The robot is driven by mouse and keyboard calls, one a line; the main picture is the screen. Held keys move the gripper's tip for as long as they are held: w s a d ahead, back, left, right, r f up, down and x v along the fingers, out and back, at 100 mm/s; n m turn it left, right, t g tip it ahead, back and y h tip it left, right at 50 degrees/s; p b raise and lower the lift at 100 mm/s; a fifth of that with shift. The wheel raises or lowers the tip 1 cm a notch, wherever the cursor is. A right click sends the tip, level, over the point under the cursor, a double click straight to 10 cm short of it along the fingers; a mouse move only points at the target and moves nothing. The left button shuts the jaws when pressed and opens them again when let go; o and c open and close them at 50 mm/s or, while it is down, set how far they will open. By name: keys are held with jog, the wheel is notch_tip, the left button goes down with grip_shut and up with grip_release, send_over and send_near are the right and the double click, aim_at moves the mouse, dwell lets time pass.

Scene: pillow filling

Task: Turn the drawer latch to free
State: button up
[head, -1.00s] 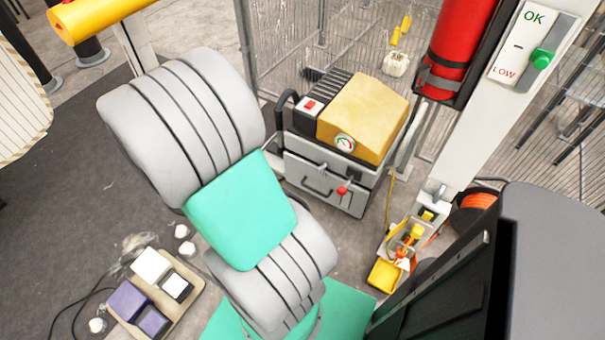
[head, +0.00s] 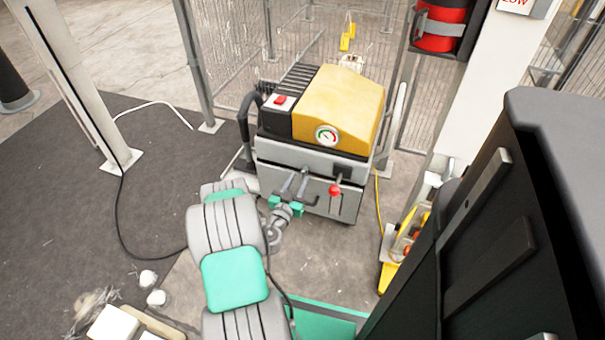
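A yellow-and-grey machine (head: 338,105) stands ahead of me, with a drawer (head: 348,203) in its grey lower front. The red-knobbed latch (head: 335,189) sits on the front at the right of the drawer handle, its knob hanging down from a dark mount. My gripper (head: 295,182) is in front of the drawer, left of the red knob and apart from it. Its two grey fingers, with teal parts at their base, look spread and point at the drawer front. They overlap the drawer handle in view; I cannot tell if they touch it.
A wire-mesh fence (head: 275,45) runs behind the machine. A white post (head: 468,90) with a red cylinder (head: 440,28) stands at the right, and a yellow hose runs down nearby. White lumps (head: 157,298) lie on the floor at lower left. The dark mat at left is mostly clear.

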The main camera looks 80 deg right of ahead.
aim_at(302, 173)
jog(key=d, duration=0.3)
jog(key=d+b, duration=0.1)
jog(key=d, duration=0.1)
jog(key=shift+s+d, duration=0.15)
jog(key=shift+s, duration=0.1)
grip_shut()
